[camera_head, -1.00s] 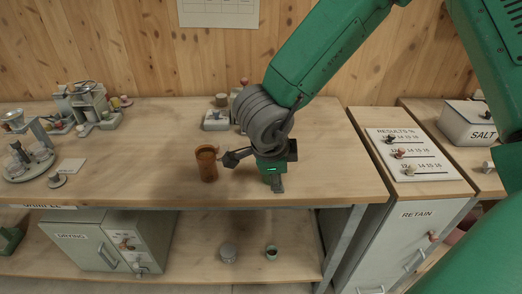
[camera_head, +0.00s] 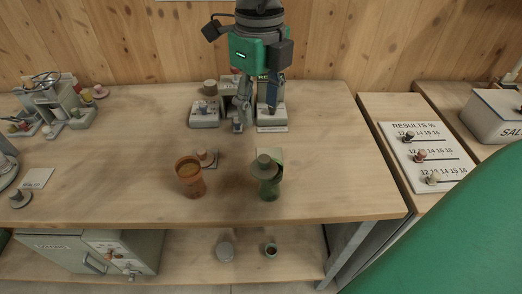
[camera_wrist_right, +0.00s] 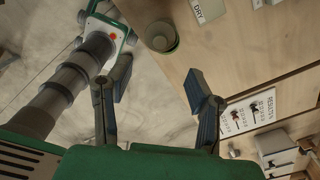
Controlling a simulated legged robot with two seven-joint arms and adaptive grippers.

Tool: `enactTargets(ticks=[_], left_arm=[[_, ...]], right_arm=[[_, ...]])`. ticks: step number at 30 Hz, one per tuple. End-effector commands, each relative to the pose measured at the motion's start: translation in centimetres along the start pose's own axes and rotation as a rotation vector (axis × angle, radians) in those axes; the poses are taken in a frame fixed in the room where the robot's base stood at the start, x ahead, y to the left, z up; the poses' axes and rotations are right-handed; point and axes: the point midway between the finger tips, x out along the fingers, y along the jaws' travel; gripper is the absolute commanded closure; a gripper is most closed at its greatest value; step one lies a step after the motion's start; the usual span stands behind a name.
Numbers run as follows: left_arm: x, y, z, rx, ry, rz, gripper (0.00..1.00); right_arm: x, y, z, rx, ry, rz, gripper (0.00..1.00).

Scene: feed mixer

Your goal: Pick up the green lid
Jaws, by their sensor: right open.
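A green cup (camera_head: 268,188) stands upright near the front edge of the bench. A dull green knobbed lid (camera_head: 264,165) appears to sit on its top. In the right wrist view the round green lid (camera_wrist_right: 160,38) shows beyond the fingertips, apart from them.
An orange cup (camera_head: 190,178) stands left of the green one, with a small knobbed piece (camera_head: 206,158) behind it. Small grey devices (camera_head: 204,114) stand at the back beside my gripper. A results board (camera_head: 428,153) lies right. The bench centre-right is clear.

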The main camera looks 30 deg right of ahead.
Motion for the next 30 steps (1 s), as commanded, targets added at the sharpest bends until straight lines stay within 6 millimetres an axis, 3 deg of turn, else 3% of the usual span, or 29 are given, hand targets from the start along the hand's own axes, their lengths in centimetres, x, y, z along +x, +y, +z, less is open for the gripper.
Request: enactTargets(ticks=[10, 30], left_arm=[[1.2, 0.0, 0.2, 0.000, -0.002, 0.000, 0.60], [2.5, 0.1, 0.2, 0.001, -0.002, 0.000, 0.60]], right_arm=[[6.6, 0.3, 0.2, -0.001, 0.009, -0.006, 0.53], [13.5, -0.5, -0.3, -0.003, 0.004, -0.001, 0.53]])
